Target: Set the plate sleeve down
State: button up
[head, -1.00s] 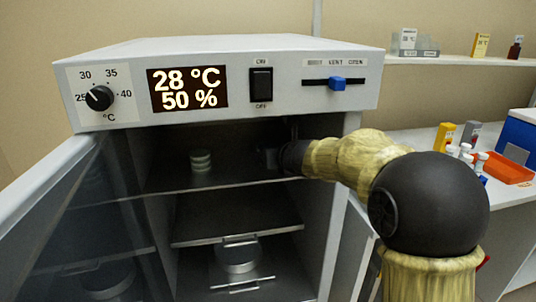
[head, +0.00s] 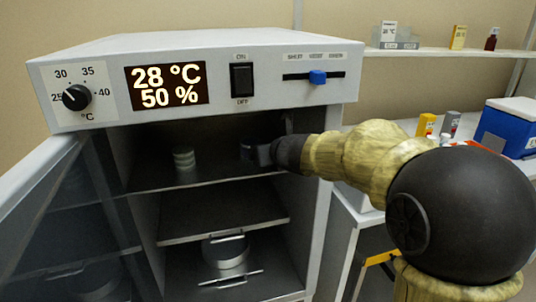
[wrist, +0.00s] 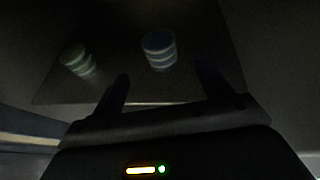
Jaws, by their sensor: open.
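My gripper (wrist: 163,76) is open inside the dark upper compartment of the incubator (head: 210,60). In the wrist view a bluish banded stack of plates (wrist: 159,50), which looks like a plate sleeve, stands just beyond and between my two fingertips, with no finger seen closed on it. A greenish banded stack (wrist: 78,60) stands to its left. That green stack also shows on the upper shelf in the head view (head: 184,159). In the head view the gripper end is dark at the shelf's right side, and the bluish stack cannot be made out clearly there.
The incubator door (head: 40,190) is swung open to the left. Its right wall stands close to my arm. A lower shelf holds a metal round container (head: 225,252). A side bench at right carries a blue box (head: 510,128) and small bottles.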

jog(key=shift+f, duration=0.1)
jog(key=s+d+f+n+g+h, duration=0.2)
jog(key=s+d+f+n+g, duration=0.2)
jog(key=s+d+f+n, duration=0.4)
jog(key=s+d+f+n+g+h, duration=0.3)
jog(key=s+d+f+n+g, duration=0.2)
jog(key=s+f+n, duration=1)
jog(key=s+d+n, duration=0.3)
jog(key=s+n, duration=0.2)
jog(key=n, duration=0.3)
jog(key=shift+d+f+g+h, duration=0.2)
jog(key=shift+f+g+h, duration=0.05)
jog(key=shift+g+h, duration=0.05)
jog(key=shift+c, duration=0.3)
